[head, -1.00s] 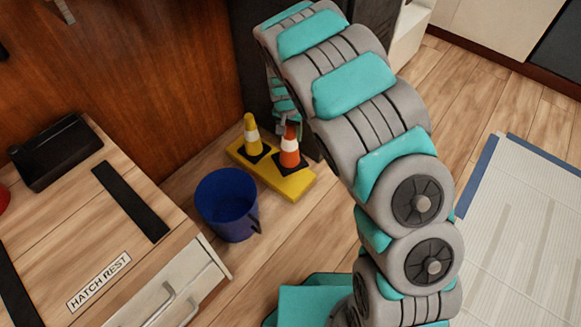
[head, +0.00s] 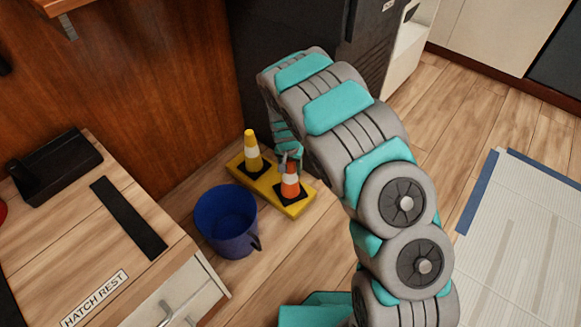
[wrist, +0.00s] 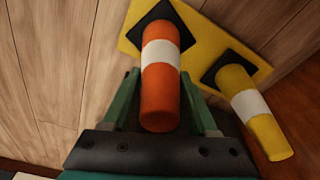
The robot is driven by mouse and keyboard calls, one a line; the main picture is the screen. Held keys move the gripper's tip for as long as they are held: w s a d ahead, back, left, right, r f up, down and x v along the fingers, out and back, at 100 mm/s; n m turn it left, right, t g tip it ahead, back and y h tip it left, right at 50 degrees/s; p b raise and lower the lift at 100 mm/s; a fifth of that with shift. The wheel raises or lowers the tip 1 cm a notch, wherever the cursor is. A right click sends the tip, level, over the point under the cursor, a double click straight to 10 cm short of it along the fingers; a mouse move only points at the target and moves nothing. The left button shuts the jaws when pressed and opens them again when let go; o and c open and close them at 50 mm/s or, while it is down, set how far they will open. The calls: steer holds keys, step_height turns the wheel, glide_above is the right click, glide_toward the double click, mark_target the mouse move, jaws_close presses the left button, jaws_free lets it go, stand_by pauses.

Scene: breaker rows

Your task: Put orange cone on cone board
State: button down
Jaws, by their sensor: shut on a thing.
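The orange cone (head: 290,182), with a white band and a black square base, is upright over the right end of the yellow cone board (head: 297,209). Its base appears to rest on the board. My gripper (head: 288,158) is at the cone's upper part, partly hidden by my arm. In the wrist view, my gripper (wrist: 163,88) has its green fingers on both sides of the orange cone (wrist: 161,97), shut on it. The cone board (wrist: 228,38) lies beyond the cone's base there.
A yellow cone (head: 252,150) stands on the left end of the board, close beside the orange one. A blue bucket (head: 227,225) stands in front of the board. A dark cabinet (head: 290,40) is behind. A wooden counter (head: 60,235) is at left.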

steer(key=shift+c, duration=0.9)
jaws_free()
steer(key=r, duration=0.4)
steer(key=s+r, duration=0.1)
steer(key=r, duration=0.3)
steer(key=r+p, duration=0.1)
steer(key=r, duration=0.3)
steer(key=shift+s+a, duration=0.25)
steer(key=shift+s, duration=0.15)
steer(key=s+d+r+g, duration=0.2)
steer(key=s+d+r, duration=1.1)
steer(key=s+r, duration=0.2)
steer(key=s+d+r+n, duration=0.1)
steer(key=s+d+r, duration=0.1)
steer(key=s, duration=1)
steer(key=s+d+r+n+g, duration=0.1)
steer(key=s+d+r+n, duration=0.1)
steer(key=s, duration=1)
steer(key=shift+s+d+r+g, duration=0.25)
steer(key=shift+d+r+g, duration=0.05)
steer(key=shift+d, duration=0.1)
